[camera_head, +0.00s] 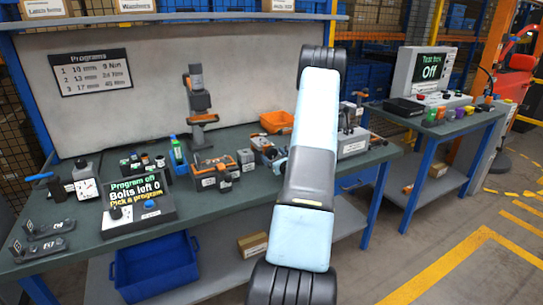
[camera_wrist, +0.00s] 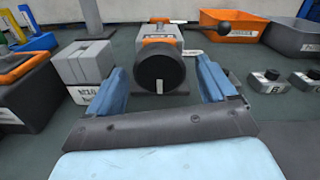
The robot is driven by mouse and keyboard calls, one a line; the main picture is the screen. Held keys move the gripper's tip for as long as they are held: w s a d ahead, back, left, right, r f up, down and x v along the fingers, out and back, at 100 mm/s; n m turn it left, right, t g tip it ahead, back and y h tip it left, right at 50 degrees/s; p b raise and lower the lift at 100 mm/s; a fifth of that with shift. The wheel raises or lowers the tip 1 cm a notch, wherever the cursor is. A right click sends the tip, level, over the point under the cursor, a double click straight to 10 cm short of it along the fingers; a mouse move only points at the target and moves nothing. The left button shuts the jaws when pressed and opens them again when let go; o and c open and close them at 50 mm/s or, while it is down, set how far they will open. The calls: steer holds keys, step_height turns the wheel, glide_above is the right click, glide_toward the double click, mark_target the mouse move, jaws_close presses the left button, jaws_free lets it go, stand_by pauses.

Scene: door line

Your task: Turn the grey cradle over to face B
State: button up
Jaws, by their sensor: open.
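The grey cradle (camera_wrist: 160,35) appears to be the grey and orange unit straight ahead in the wrist view. It has a big black round face (camera_wrist: 159,70) towards me, a small label on top and a black-knobbed lever at its right. I cannot read which face is up. My gripper (camera_wrist: 160,72) is open, its blue fingers on either side of the round face, with no clear contact. A small button box marked B (camera_wrist: 268,82) is to the right. In the head view my arm hides most of this area.
A grey labelled block (camera_wrist: 92,65) stands close to the left finger. An orange bin (camera_wrist: 232,25) is behind to the right. In the head view, a dark display unit (camera_head: 137,203) and a tool stand (camera_head: 199,95) are on the green bench, left of my arm.

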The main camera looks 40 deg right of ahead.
steer(key=v, duration=1.1)
steer(key=shift+s+a, duration=0.15)
steer(key=shift+s, duration=0.15)
